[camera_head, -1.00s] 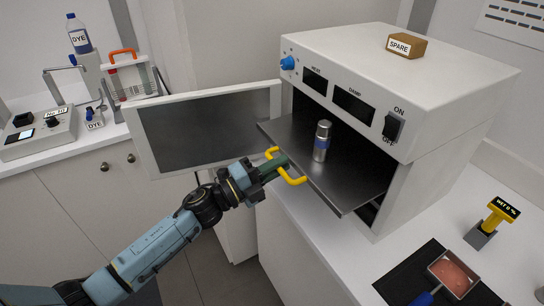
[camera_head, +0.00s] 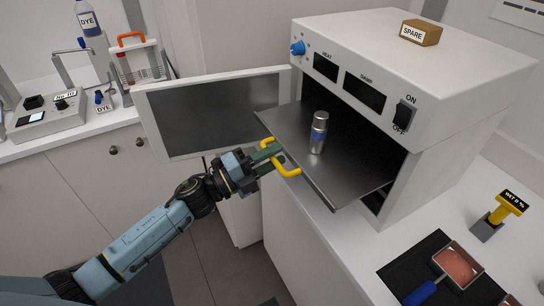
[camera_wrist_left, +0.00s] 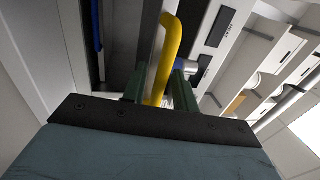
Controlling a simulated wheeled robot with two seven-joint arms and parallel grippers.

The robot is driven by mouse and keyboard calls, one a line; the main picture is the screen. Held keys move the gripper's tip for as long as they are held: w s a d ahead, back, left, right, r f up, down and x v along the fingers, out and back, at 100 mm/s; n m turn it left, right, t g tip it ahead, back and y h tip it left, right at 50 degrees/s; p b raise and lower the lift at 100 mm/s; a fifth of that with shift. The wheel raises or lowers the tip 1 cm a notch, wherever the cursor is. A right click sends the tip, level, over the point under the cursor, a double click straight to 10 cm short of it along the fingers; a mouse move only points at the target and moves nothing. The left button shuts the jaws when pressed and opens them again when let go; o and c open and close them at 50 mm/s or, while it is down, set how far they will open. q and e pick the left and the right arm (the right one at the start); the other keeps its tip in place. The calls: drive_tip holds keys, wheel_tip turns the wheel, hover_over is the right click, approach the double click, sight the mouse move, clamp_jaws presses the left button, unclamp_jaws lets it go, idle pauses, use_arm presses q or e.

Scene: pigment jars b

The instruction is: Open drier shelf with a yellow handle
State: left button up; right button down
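The drier (camera_head: 440,75) is a white box on the right counter, its door (camera_head: 215,120) swung open to the left. Its dark metal shelf (camera_head: 275,120) is drawn out past the front opening. The yellow handle (camera_head: 287,168) is on the shelf's front edge. My left gripper (camera_head: 270,152) is at the handle. In the left wrist view, the yellow handle (camera_wrist_left: 170,50) passes between its green fingers (camera_wrist_left: 160,88); whether they press on it is unclear. A silver flask with a blue band (camera_head: 318,133) stands upright on the shelf. My right gripper is not in view.
A box marked SPARE (camera_head: 420,32) sits on the drier. The left counter (camera_head: 70,137) holds a dye bottle, rack and instrument. Floor shows between the counters.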

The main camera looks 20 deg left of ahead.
use_arm(q)
drive_tip(key=b+v, duration=0.2)
drive_tip(key=v, duration=1.1)
drive_tip(key=shift+s, duration=0.2)
drive_tip(key=shift+a+f, duration=0.1)
